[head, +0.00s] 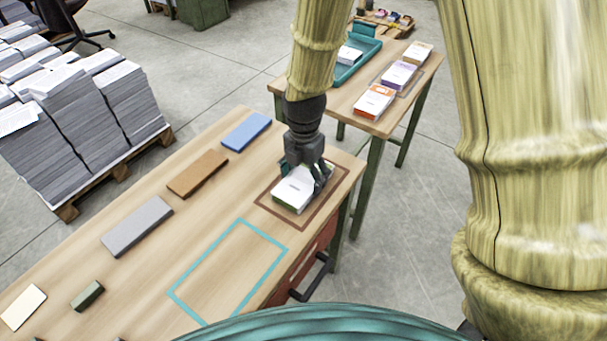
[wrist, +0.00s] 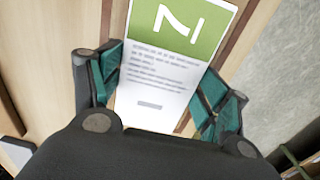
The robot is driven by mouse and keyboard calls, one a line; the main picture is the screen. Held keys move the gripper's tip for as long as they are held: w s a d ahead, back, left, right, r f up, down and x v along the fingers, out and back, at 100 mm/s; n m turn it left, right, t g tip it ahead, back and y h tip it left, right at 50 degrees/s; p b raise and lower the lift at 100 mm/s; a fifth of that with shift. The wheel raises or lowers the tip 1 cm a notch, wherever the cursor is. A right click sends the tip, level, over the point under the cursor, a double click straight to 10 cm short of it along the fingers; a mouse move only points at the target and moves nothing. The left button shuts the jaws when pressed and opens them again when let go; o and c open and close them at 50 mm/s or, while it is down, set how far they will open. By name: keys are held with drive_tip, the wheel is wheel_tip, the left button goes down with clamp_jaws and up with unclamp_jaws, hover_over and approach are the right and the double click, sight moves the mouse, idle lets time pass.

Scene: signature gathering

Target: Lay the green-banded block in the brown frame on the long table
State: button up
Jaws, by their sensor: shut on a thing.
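The green-banded block (head: 294,192) is a white paper block with a green band. It is inside the brown frame (head: 264,204) outlined on the long table (head: 146,262), at its right end. My gripper (head: 305,178) is over the block with its fingers on both sides, shut on it. In the wrist view the block (wrist: 160,85) shows its green band at the top, between my gripper's teal fingertips (wrist: 165,95). A brown edge line (wrist: 232,50) runs beside it. I cannot tell whether the block's underside touches the table.
A teal outlined rectangle (head: 178,277) lies empty on the long table. Blue (head: 246,131), brown (head: 198,173) and grey (head: 137,226) flat blocks lie along its far side. A second table (head: 345,97) behind holds orange (head: 375,101) and purple (head: 398,75) banded blocks and a teal tray (head: 346,76).

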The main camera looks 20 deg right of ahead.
sight(304, 178)
drive_tip(key=o, duration=1.3)
drive_tip(key=shift+f, duration=0.1)
wheel_tip(304, 178, up, 12)
drive_tip(key=shift+r+p, duration=0.15)
drive_tip(key=shift+p, duration=0.3)
